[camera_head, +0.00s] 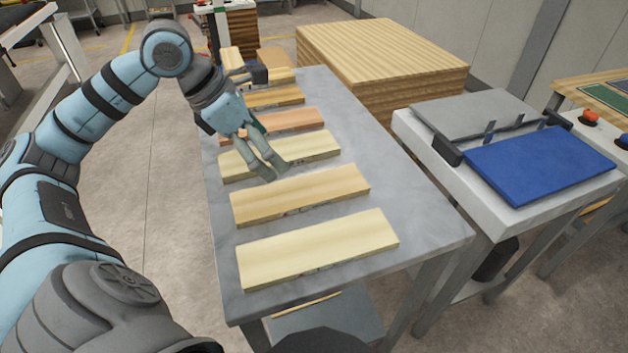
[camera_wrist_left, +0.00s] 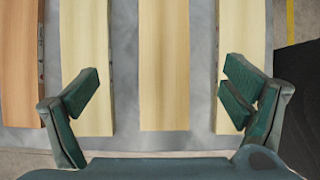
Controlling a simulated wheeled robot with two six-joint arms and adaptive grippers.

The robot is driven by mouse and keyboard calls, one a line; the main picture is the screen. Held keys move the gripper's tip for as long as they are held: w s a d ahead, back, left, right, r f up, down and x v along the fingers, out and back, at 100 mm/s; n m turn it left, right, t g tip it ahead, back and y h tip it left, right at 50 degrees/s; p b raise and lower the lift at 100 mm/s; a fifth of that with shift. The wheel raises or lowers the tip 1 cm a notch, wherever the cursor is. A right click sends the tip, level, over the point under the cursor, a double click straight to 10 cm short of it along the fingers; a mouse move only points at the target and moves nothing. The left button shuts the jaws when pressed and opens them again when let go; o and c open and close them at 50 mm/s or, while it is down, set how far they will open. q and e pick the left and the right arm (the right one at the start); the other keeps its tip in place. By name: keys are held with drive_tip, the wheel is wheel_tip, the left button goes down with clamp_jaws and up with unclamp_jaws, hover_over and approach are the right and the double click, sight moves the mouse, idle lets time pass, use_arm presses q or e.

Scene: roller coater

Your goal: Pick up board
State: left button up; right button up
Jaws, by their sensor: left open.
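Several flat wooden boards lie in a row on a grey table (camera_head: 411,220). The front board (camera_head: 315,248) is pale, the second (camera_head: 300,194) is tan, the third (camera_head: 305,150) is pale and the fourth (camera_head: 290,122) is reddish. My left gripper (camera_head: 276,170) is open and empty, with its fingers pointing down near the second and third boards. In the left wrist view the tan board (camera_wrist_left: 165,65) lies between the open fingers of that gripper (camera_wrist_left: 165,92), with pale boards on both sides. The gripper's height above the boards is hard to tell. My right gripper is not seen.
A stack of large wooden panels (camera_head: 385,60) stands behind the table. To the right is a white stand (camera_head: 520,218) with a blue plate (camera_head: 540,163). The table's right side is bare.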

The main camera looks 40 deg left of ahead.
use_arm(q)
drive_tip(key=f, duration=0.1)
drive_tip(key=d+f, duration=0.1)
drive_tip(key=f, duration=0.1)
drive_tip(key=shift+d+f+p, duration=0.2)
drive_tip(key=shift+f+p, duration=0.05)
drive_tip(key=shift+p, duration=0.05)
drive_tip(key=x, duration=0.7)
drive_tip(key=shift+w+a+f, duration=0.1)
drive_tip(key=shift+w+f, duration=0.1)
drive_tip(key=shift+f, duration=0.45)
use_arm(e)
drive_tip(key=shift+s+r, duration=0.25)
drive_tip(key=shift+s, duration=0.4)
use_arm(q)
drive_tip(key=c, duration=1.4)
wheel_tip(320, 180, up, 16)
drive_tip(key=p, duration=0.5)
wheel_tip(320, 180, up, 4)
drive_tip(key=p, duration=0.4)
hover_over(300, 191)
drive_tip(key=shift+s+a+r, duration=0.1)
drive_tip(key=shift+s+a, duration=0.15)
drive_tip(key=shift+s, duration=0.1)
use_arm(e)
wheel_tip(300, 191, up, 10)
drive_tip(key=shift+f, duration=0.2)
